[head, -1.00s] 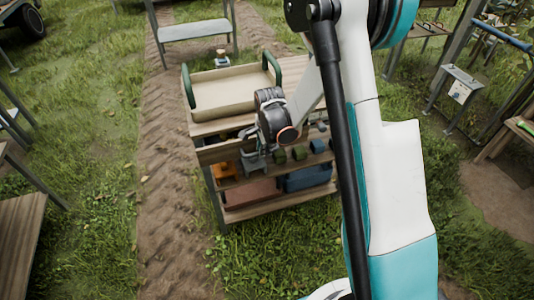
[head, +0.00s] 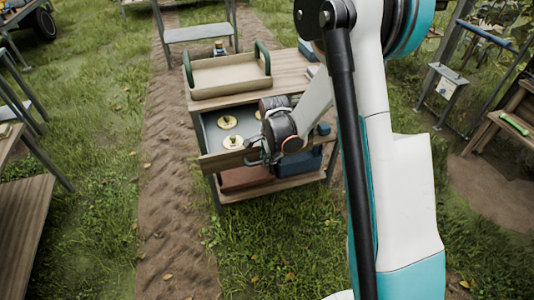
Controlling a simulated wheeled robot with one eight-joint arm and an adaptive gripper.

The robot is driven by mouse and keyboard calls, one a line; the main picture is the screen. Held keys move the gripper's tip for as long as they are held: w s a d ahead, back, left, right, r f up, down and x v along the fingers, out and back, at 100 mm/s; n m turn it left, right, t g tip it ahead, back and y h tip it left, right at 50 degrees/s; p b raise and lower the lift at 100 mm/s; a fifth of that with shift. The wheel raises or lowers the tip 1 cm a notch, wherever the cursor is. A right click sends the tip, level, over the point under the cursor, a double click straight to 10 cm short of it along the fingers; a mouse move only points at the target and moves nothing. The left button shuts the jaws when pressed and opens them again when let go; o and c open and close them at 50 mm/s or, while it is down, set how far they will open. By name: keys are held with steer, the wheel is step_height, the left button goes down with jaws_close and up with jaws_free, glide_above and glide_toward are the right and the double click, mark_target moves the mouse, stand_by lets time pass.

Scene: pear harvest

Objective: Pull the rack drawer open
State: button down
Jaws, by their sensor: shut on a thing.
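The rack (head: 294,74) is a wooden-topped stand with shelves. Its drawer (head: 222,161) is pulled out toward me, with a wooden front and a grey inside. Several round pale-gold discs with dark raised middles lie in the drawer. My gripper (head: 257,157) is at the drawer's front edge, right of its visible middle, shut on the drawer. The handle itself is hidden by the gripper, and my wrist covers the drawer's right part.
A beige tray (head: 228,90) with green handles stands on the rack top. A red-brown bin (head: 243,180) and a blue bin (head: 300,165) sit on the lower shelf. A wooden table (head: 22,225) is at left. Grass in front of the rack is clear.

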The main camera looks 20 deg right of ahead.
steer(key=shift+s, duration=0.1)
steer(key=c, duration=1.6)
jaws_free()
step_height(320, 180, up, 12)
steer(key=s, duration=0.2)
steer(key=shift+f, duration=0.1)
steer(key=shift+s, duration=0.1)
